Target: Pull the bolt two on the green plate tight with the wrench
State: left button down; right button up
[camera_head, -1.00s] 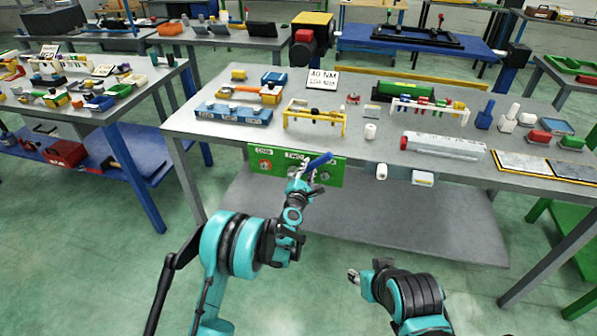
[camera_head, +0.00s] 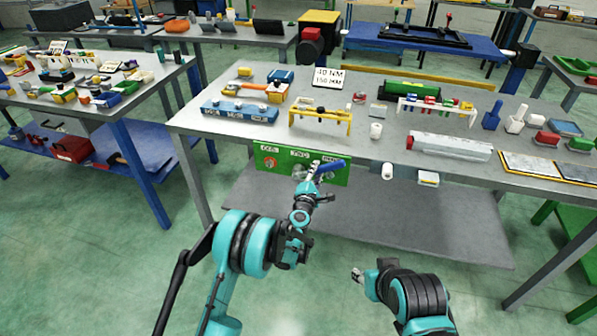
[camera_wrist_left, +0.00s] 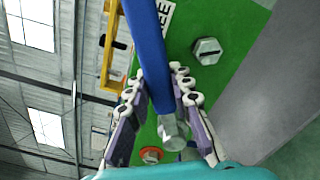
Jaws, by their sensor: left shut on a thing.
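The green plate (camera_head: 262,172) hangs on the front of the workbench, with label tags along its top. Bolt one (camera_head: 269,162), in a red ring, is at its left; the ring also shows low in the left wrist view (camera_wrist_left: 150,154). My left gripper (camera_head: 311,182) is in front of the plate, shut on the blue-handled wrench (camera_head: 331,165). In the left wrist view the blue handle (camera_wrist_left: 150,50) runs between the fingers to a metal end (camera_wrist_left: 172,128). Bolt two is largely hidden there, and its seating cannot be told. A bare hex bolt (camera_wrist_left: 208,50) is beside the handle. My right gripper (camera_head: 357,275) is low, away from the bench.
The workbench (camera_head: 380,160) carries a blue block (camera_head: 240,112), a yellow rack (camera_head: 320,115), a torque sign (camera_head: 328,77) and a grey box (camera_head: 450,146). A white cylinder (camera_head: 387,171) sticks out from its front edge, right of the plate. The floor in front is clear.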

pick_arm(q)
jog(key=shift+d+f+m, duration=0.15)
jog(key=shift+f+m, duration=0.1)
jog(key=shift+m, duration=0.15)
jog(key=shift+s+d+f+m, duration=0.15)
jog(key=shift+d+f+m, duration=0.1)
jog(key=shift+f+m, duration=0.6)
jog(key=shift+r, duration=0.15)
jog(key=shift+a+r, duration=0.1)
jog(key=shift+r, duration=0.1)
dwell(0.3)
jog(key=shift+v, duration=3)
